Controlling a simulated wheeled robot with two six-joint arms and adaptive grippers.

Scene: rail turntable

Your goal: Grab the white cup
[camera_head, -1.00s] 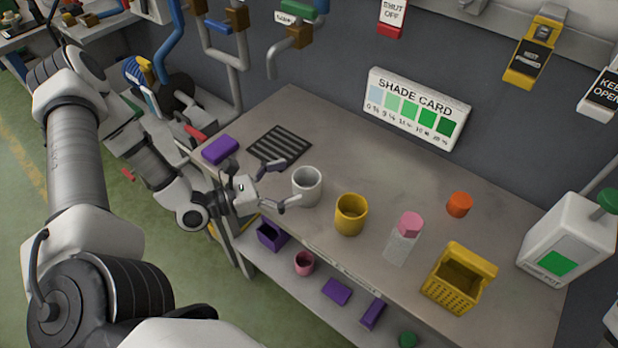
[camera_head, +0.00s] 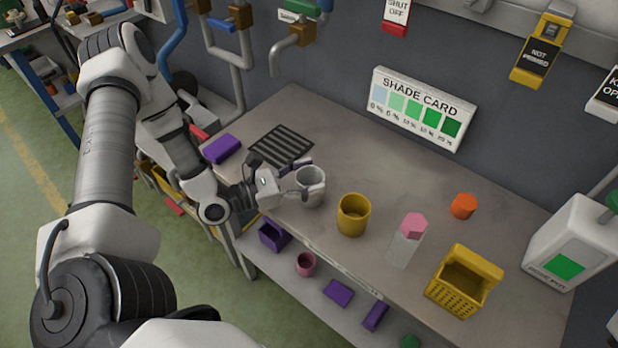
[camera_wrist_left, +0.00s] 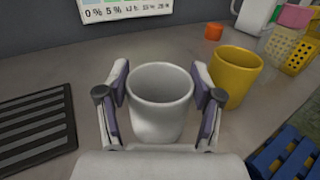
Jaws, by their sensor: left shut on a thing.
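The white cup (camera_head: 311,186) stands upright on the grey bench, left of the yellow cup. My left gripper (camera_head: 302,181) reaches it from the left and is shut on it. In the left wrist view the white cup (camera_wrist_left: 160,103) sits between the two fingers of my left gripper (camera_wrist_left: 161,108), one pad on each side. Its open rim faces up and it looks empty. The lower front of the cup is partly hidden by the gripper body. My right gripper is not in view.
The yellow cup (camera_head: 353,215) stands close on the right; it also shows in the left wrist view (camera_wrist_left: 237,75). Farther right are a pink-capped bottle (camera_head: 405,243), a yellow basket (camera_head: 461,287) and an orange cap (camera_head: 463,206). A black slatted mat (camera_head: 281,146) lies behind left.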

